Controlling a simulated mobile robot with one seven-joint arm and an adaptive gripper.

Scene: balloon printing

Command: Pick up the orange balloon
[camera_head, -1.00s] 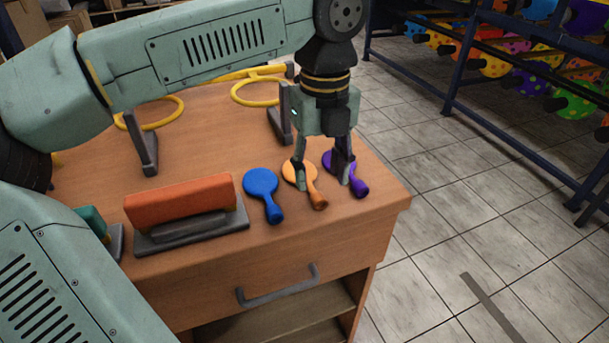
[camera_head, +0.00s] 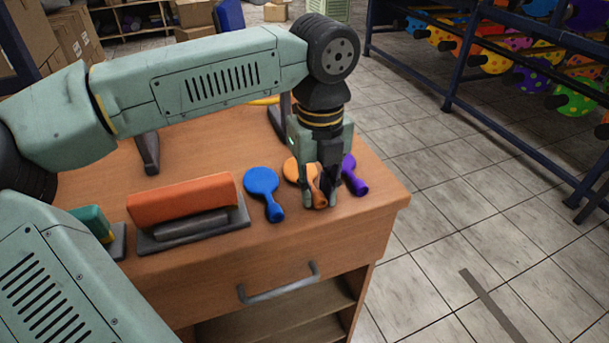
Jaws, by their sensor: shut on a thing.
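The orange balloon (camera_head: 291,170) lies flat near the front right corner of the wooden table, its neck toward the front edge. My gripper (camera_head: 319,202) points down over it, with its fingers closed around the balloon's neck. The fingers hide part of the neck and of the round body. The balloon looks to be still at table height. A blue balloon (camera_head: 261,182) lies just to the left, apart from the fingers. A purple balloon (camera_head: 354,183) lies just to the right, close to the dark finger and partly hidden by it.
An orange-topped block on a grey base (camera_head: 183,206) sits left of the balloons, with a green-topped one (camera_head: 92,222) beyond it. The wooden table (camera_head: 225,255) ends close in front and to the right of the balloons. A rack of patterned balloons (camera_head: 495,60) stands far right.

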